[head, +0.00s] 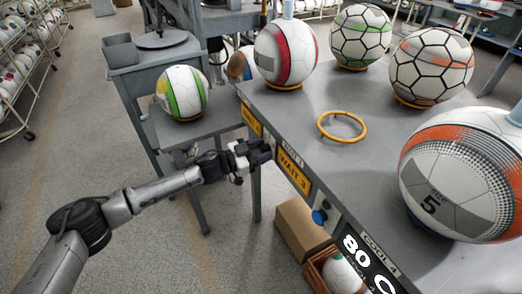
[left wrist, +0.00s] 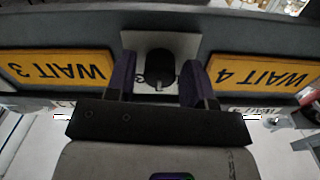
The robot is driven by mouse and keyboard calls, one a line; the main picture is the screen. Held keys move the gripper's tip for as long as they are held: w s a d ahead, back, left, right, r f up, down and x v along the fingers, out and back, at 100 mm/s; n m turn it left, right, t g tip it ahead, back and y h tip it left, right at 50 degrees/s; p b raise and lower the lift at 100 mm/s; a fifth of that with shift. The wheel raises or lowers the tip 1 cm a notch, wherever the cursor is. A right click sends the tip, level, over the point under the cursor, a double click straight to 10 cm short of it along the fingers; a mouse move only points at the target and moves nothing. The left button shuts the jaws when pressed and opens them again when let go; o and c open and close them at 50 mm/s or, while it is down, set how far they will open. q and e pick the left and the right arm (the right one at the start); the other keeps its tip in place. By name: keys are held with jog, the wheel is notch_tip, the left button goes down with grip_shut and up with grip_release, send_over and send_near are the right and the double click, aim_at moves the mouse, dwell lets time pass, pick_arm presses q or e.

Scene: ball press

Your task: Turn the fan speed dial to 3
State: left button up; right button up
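The fan speed dial (left wrist: 160,68) is a black knob on a pale plate (left wrist: 183,43), centred in the left wrist view, which shows the panel upside down. My left gripper (left wrist: 158,80) has its two purple-padded fingers apart, one on each side of the knob. Gaps show between pads and knob, so I see no clear grip. The plate's markings are mostly hidden, and I cannot read the dial setting. In the head view my left gripper (head: 262,152) is at the table's front panel and hides the dial. My right gripper is not in view.
Yellow WAIT 3 (left wrist: 58,67) and WAIT 4 (left wrist: 262,73) signs flank the dial. A blue button (head: 320,216) and an 80 C display (head: 365,262) are further along the panel. Several balls and a yellow ring (head: 342,138) are on the table (head: 300,105). A cardboard box (head: 300,230) is below.

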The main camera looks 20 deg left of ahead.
pick_arm(q)
jog(key=c, duration=0.7)
jog(key=shift+r+m+p, duration=0.15)
jog(key=shift+m+p, duration=0.25)
jog(key=shift+p, duration=0.35)
jog(key=m+p, duration=0.3)
jog(key=shift+p, duration=0.3)
jog(key=m+p, duration=0.3)
jog(key=m, duration=0.3)
jog(key=o, duration=0.9)
